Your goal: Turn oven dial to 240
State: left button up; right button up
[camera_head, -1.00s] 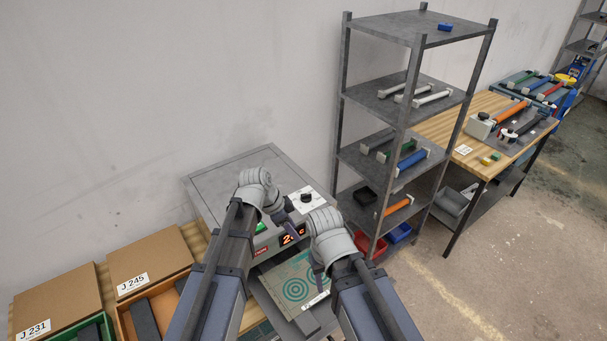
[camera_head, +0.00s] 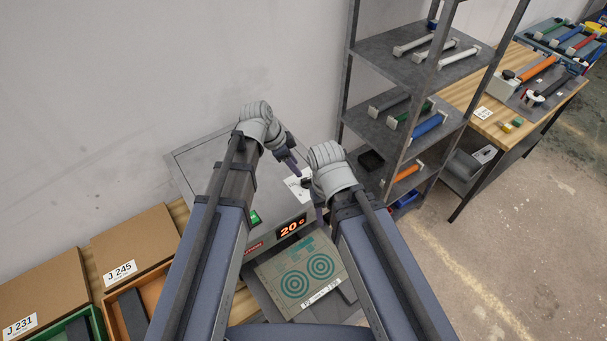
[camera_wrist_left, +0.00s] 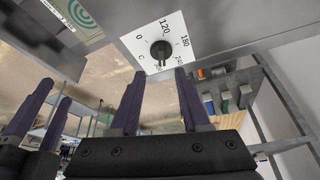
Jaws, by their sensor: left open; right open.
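The oven (camera_head: 197,160) is a grey metal box against the wall, with an orange display (camera_head: 291,227) that reads 20 C. Its dial plate (camera_head: 295,189) is white and partly hidden behind my grippers in the head view. In the left wrist view the black dial knob (camera_wrist_left: 160,50) sits on the plate, with 0, 120, 180 and 240 printed around it. My left gripper (camera_wrist_left: 158,77) is open, its two purple fingers pointing at the knob from a little below in that view, apparently not touching. My right gripper (camera_head: 321,212) is open and empty, near the oven's front right.
A plate with green ring patterns (camera_head: 278,262) lies in front of the oven. A grey shelf rack (camera_head: 370,133) stands close on the right, with a wooden workbench (camera_head: 480,122) beyond. Cardboard-topped boxes (camera_head: 135,235) stand at the left. Open floor lies at the lower right.

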aim_at(305, 179)
pick_arm(q)
jog(key=b+x, duration=0.6)
jog(key=x, duration=0.2)
jog(key=shift+w+a+b, duration=0.15)
jog(key=shift+b, duration=0.2)
jog(key=shift+r, duration=0.1)
jog(key=shift+c, duration=0.2)
grip_shut()
